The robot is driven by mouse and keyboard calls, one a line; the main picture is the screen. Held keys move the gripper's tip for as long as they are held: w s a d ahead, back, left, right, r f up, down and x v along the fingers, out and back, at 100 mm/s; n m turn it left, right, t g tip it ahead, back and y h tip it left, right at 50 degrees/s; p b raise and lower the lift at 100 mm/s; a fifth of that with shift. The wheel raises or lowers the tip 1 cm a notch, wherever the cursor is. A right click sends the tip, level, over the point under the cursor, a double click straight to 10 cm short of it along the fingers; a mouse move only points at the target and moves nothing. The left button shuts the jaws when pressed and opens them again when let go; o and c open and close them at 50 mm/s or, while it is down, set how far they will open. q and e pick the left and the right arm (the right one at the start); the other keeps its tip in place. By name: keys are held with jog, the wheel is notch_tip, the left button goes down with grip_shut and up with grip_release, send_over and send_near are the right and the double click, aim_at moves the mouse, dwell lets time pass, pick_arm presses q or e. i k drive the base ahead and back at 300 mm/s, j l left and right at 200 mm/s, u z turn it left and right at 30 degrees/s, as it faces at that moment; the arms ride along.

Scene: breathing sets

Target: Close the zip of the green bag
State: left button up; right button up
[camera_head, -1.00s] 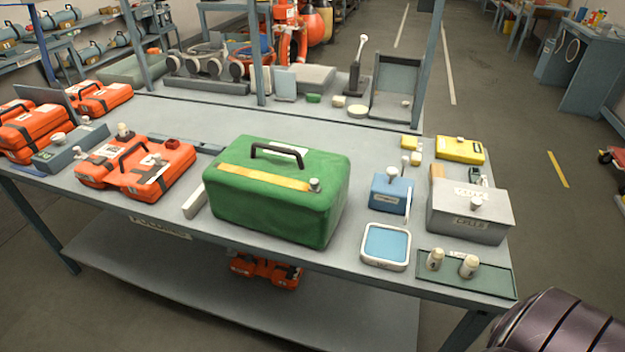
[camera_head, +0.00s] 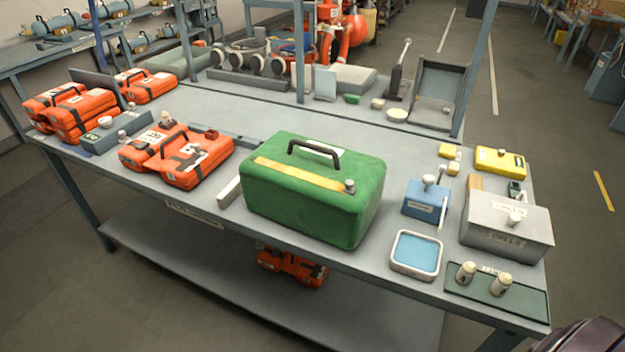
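The green bag (camera_head: 310,208) stands upright near the front edge of the grey table, around its middle. It has a dark carry handle on top and a yellow-orange strip (camera_head: 300,174) running along its upper front. A small grey knob (camera_head: 350,186) sits at the right end of the strip; I cannot tell how far the zip is open. Neither gripper is in view. Only a dark piece of my own arm shows at the bottom right corner, well away from the bag.
Orange cases (camera_head: 178,155) lie left of the bag. To its right are a blue box (camera_head: 426,200), a blue-topped square tray (camera_head: 416,254), a grey cells box (camera_head: 506,232), and a green mat (camera_head: 480,290) with two small cylinders. A grey block (camera_head: 229,191) touches or nearly touches the bag's left side.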

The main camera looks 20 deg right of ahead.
aim_at(349, 184)
jog(key=j+z, duration=0.1)
jog(key=z, duration=0.3)
jog(key=j+z, duration=0.1)
jog(key=z, duration=0.65)
jog(key=j+z, duration=0.15)
jog(key=z, duration=0.25)
